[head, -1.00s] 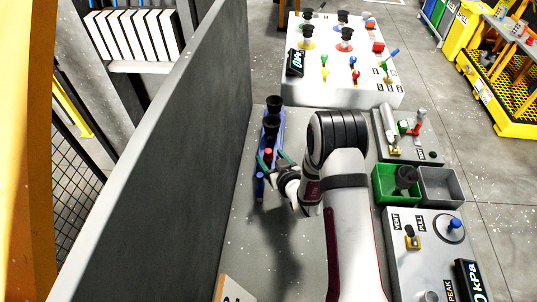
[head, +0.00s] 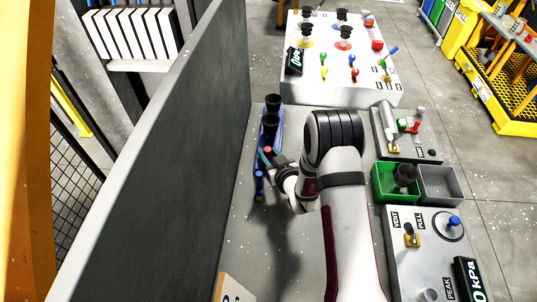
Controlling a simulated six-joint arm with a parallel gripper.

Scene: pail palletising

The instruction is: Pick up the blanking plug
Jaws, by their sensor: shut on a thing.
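The blue rack (head: 259,186) stands on the grey bench beside the dark wall panel. A small red-topped piece, apparently the blanking plug (head: 267,150), is at the rack's middle. My gripper (head: 270,158) reaches in from the right and is shut on this piece, just below its red top. The lower part of the plug is hidden by the jaws, and I cannot tell whether it is still seated in the rack.
Two black suction cups (head: 271,112) stand in the rack's far part, close to my gripper. The tall dark panel (head: 170,150) borders the left. A green bin (head: 385,185) and a grey bin (head: 440,185) stand right of my arm. A white control box (head: 340,75) is behind.

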